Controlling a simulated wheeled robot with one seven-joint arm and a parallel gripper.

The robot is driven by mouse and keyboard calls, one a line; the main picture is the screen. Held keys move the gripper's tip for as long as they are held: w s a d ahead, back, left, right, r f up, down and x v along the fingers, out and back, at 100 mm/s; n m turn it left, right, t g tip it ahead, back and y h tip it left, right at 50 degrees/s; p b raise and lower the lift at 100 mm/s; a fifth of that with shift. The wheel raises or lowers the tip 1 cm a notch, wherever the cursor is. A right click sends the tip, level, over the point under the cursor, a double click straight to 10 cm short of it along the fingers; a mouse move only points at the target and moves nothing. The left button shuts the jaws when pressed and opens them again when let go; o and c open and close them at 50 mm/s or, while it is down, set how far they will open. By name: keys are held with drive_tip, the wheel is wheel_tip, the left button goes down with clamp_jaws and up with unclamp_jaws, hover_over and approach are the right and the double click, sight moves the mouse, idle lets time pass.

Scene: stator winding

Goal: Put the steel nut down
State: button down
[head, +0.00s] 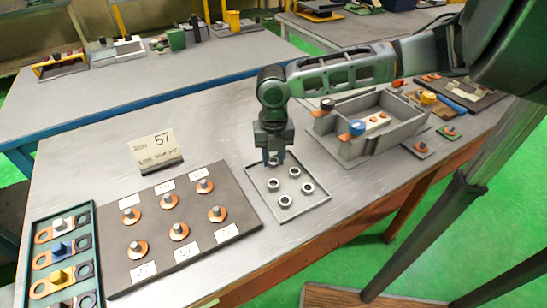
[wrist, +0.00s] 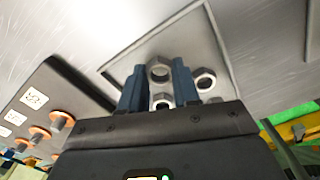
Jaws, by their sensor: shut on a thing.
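My gripper (head: 274,160) points down at the far end of a shallow grey tray (head: 254,177) on the workbench. In the wrist view its two blue fingers (wrist: 158,78) are shut on a steel nut (wrist: 159,68), a grey hex ring between the tips. In the head view the held nut (head: 273,161) is mostly hidden by the fingers. I cannot tell whether it touches the tray floor. Several other steel nuts (head: 285,201) lie in the tray nearer the front, and some show beside and behind the fingers in the wrist view (wrist: 205,79).
A dark board (head: 158,221) with copper terminals and number cards lies left of the tray. A sign reading 57 (head: 156,149) stands behind it. A grey walled housing (head: 350,154) stands close on the right. A green-framed tray (head: 93,235) is at far left.

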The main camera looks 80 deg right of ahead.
drive_tip(key=shift+f, duration=0.55)
drive_tip(key=c, duration=0.8)
unclamp_jaws()
drive_tip(key=shift+f, duration=0.1)
wheel_tip(320, 180, up, 12)
